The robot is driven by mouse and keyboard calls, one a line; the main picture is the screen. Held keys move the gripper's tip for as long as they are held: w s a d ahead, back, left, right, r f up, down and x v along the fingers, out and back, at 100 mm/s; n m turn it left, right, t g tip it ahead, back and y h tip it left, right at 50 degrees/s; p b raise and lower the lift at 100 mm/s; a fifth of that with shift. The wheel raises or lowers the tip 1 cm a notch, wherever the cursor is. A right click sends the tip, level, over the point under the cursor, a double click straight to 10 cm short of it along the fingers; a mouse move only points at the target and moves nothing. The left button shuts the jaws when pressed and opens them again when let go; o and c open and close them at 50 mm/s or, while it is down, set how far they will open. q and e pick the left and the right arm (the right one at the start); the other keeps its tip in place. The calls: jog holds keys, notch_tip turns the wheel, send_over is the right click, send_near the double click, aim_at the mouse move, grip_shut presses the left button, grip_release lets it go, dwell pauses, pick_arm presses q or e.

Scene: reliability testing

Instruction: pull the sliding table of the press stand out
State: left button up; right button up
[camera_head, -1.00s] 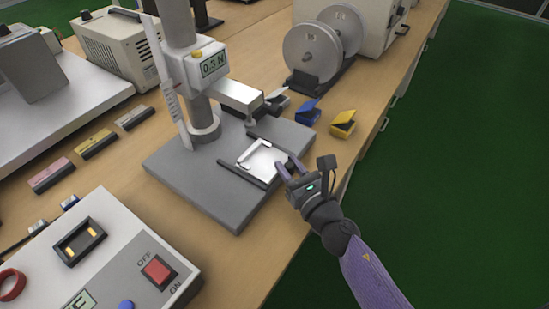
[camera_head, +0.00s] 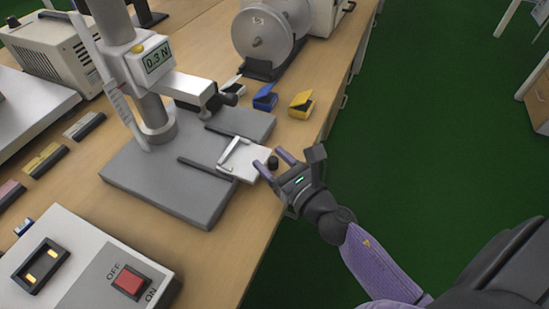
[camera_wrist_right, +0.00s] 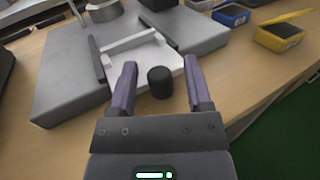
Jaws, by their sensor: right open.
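The press stand has a grey base (camera_head: 150,185), a column and a display reading 0.3 N (camera_head: 158,57). Its white sliding table (camera_head: 245,165) sticks out past the front edge of the base, between dark rails. A dark knob (camera_head: 273,162) sits at the table's outer end; it also shows in the right wrist view (camera_wrist_right: 160,82). My right gripper (camera_head: 273,160) is open, its purple fingers on either side of the knob, with gaps visible in the wrist view. My left gripper is not in view.
A control box with a red switch (camera_head: 129,281) is at the front left. Free bench lies between the stand and the bench edge.

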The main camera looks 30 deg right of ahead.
jog(key=shift+s+f, duration=0.1)
jog(key=shift+s, duration=0.25)
pick_arm(q)
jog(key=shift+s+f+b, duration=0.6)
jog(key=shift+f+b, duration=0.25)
jog(key=shift+b, duration=0.05)
pick_arm(e)
jog(key=s+d, duration=0.1)
jog(key=s, duration=0.8)
jog(key=shift+d, duration=0.4)
